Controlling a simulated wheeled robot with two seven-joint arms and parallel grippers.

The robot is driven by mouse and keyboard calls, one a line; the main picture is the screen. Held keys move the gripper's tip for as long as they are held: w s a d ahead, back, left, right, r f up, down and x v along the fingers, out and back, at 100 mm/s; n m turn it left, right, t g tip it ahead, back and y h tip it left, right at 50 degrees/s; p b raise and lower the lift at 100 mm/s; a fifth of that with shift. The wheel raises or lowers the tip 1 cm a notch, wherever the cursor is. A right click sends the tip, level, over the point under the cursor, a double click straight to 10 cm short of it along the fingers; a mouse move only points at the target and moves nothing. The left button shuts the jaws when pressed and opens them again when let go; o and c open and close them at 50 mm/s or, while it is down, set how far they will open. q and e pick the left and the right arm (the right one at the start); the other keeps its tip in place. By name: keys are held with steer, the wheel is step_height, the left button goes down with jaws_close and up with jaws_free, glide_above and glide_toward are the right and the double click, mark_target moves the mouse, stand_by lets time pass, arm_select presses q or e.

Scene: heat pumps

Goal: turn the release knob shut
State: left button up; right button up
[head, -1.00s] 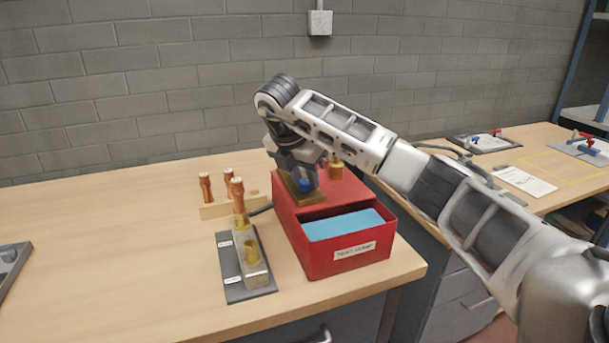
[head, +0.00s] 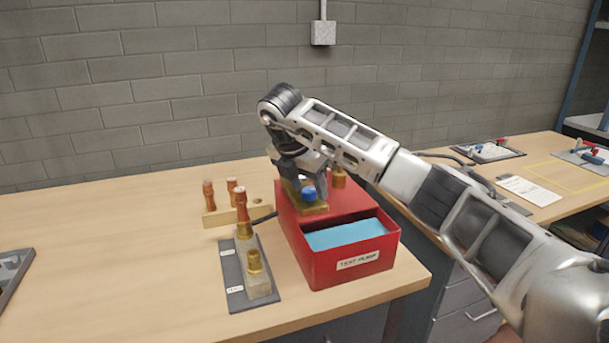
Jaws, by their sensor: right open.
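The red test pump (head: 303,262) stands on the wooden bench, its label facing me. A small blue knob (head: 309,194), which I take for the release knob, sits on a brass block (head: 315,209) at the back of the pump. My right gripper (head: 308,181) is open and points down right at the knob. Its fingertips are small and partly hidden, so I cannot tell whether they touch the knob. The knob's turned position is too small to read. My left gripper is not in view.
A grey plate (head: 235,287) with brass and copper fittings lies left of the pump. A wooden rack (head: 218,217) with copper pieces stands behind it. A grey tray (head: 14,265) is at the far left. The bench between is clear. A second bench (head: 545,150) is at the right.

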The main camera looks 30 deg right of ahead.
steer(key=shift+a+r, duration=0.15)
steer(key=shift+r, duration=0.2)
arm_select(q)
steer(key=p, duration=0.1)
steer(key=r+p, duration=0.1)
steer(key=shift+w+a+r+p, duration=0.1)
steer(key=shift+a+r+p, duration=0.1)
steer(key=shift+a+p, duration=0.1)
arm_select(e)
steer(key=v, duration=1.5)
steer(key=shift+r, duration=0.15)
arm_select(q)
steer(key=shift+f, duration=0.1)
arm_select(e)
steer(key=shift+s, duration=0.1)
